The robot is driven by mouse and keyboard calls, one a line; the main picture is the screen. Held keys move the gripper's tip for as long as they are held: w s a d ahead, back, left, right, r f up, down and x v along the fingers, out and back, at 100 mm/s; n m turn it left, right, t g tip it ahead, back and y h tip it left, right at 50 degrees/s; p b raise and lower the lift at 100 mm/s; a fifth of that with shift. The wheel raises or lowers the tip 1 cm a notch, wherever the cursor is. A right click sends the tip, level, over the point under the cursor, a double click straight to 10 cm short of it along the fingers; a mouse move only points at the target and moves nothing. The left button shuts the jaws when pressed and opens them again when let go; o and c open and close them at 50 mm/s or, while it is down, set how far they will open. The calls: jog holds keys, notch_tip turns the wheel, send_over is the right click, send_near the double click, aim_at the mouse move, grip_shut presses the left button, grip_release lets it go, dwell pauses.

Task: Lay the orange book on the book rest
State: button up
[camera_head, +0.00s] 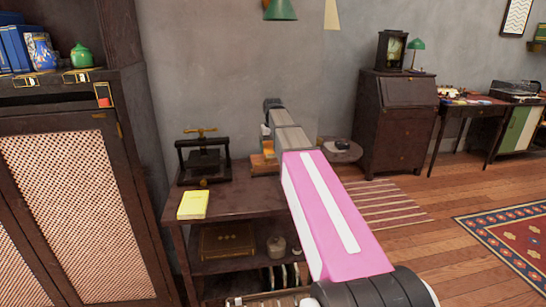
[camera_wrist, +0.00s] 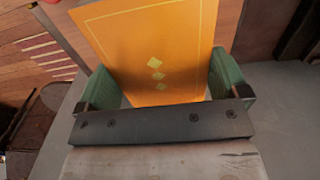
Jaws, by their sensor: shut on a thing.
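The orange book (camera_wrist: 155,50), with a thin gold border and small diamond marks, fills the middle of the wrist view. My gripper (camera_wrist: 163,85) is shut on it, with green fingers at its left and right edges. In the head view only a small orange patch of the book (camera_head: 267,147) shows, beside my wrist. Just below it, a light wooden piece, seemingly the book rest (camera_head: 259,164), stands at the back right of the dark side table (camera_head: 235,201). My arm hides much of it. I cannot tell whether the book touches it.
A black book press (camera_head: 203,160) stands at the table's back left, and a yellow book (camera_head: 193,205) lies in front of it. A tall cabinet (camera_head: 70,200) bounds the left. A small round table (camera_head: 341,152) stands beyond my arm. The tabletop's middle looks clear.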

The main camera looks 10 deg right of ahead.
aim_at(273, 161)
jog(key=shift+f, duration=2.3)
jog(key=shift+f, duration=0.1)
jog(key=o, duration=0.6)
jog(key=shift+o, duration=0.2)
notch_tip(273, 161, up, 12)
jog(key=shift+r, duration=0.1)
